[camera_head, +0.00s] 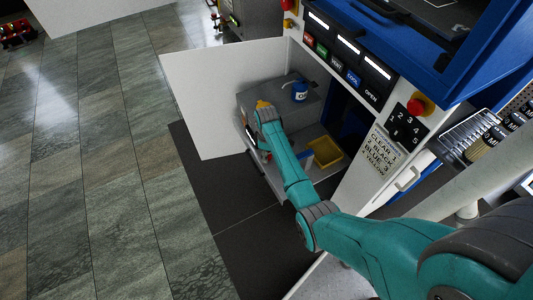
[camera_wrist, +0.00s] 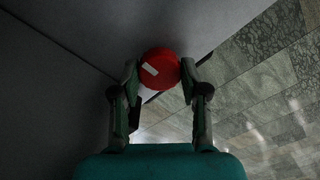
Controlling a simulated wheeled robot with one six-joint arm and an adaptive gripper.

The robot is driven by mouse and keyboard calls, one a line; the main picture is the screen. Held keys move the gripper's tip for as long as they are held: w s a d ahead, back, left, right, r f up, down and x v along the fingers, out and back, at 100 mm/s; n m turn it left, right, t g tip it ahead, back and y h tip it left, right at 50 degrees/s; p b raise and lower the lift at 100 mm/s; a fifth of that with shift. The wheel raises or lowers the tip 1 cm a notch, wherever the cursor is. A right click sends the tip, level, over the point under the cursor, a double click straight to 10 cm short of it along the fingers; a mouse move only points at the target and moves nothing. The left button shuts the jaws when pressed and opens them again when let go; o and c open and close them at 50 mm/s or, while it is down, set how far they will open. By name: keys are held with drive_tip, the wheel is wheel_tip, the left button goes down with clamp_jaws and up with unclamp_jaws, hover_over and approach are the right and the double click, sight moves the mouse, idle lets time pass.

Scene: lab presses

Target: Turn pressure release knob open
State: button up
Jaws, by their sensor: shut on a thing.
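A round red knob (camera_wrist: 158,68) with a white mark on its face sits between the two fingers of my gripper (camera_wrist: 160,76) in the wrist view. The fingers touch it on both sides, so the gripper is shut on it. The white mark runs at a slant, from upper left to lower right. In the head view, my arm reaches into the open lower compartment of the press (camera_head: 345,60). My wrist hides the knob and most of the fingers there.
An open white door (camera_head: 205,95) stands left of the compartment. Inside are a blue container (camera_head: 300,90) on a grey block and a yellow tray (camera_head: 326,152). The press front carries buttons and a red stop button (camera_head: 420,104).

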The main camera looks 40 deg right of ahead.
drive_tip(key=o, duration=1.1)
drive_tip(key=shift+o, duration=0.2)
wheel_tip(320, 180, up, 12)
idle(0.3)
